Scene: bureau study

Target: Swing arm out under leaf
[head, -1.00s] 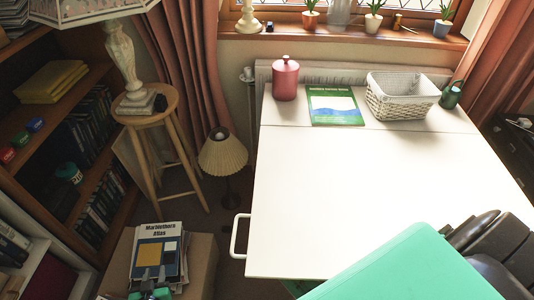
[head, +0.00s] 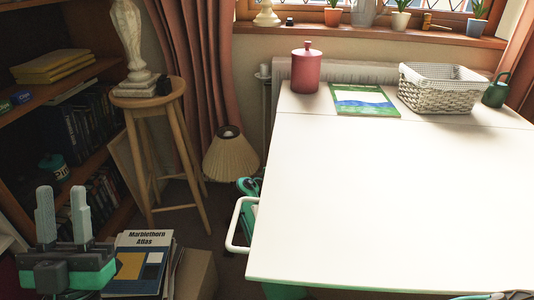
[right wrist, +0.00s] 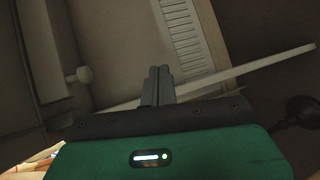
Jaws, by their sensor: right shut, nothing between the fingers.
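The white table leaf (head: 390,190) is level and fills the right of the head view. A white loop-shaped bar (head: 237,225) sticks out from under its left edge. In the right wrist view a pale bar (right wrist: 265,78) slants behind my right gripper; I cannot tell whether it is the arm or the leaf's edge. My right gripper (right wrist: 160,72) is shut and empty, apart from that bar as far as I can tell. A teal part (head: 250,187) shows beyond the loop, partly hidden by the leaf. My left gripper (head: 62,200) is open and empty at the lower left, away from the leaf.
A red canister (head: 306,70), green book (head: 364,100), white basket (head: 440,92) and green can (head: 496,90) stand at the back. A lamp (head: 230,155) and wooden stool (head: 150,102) stand left of the leaf. A radiator (right wrist: 180,35) shows behind.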

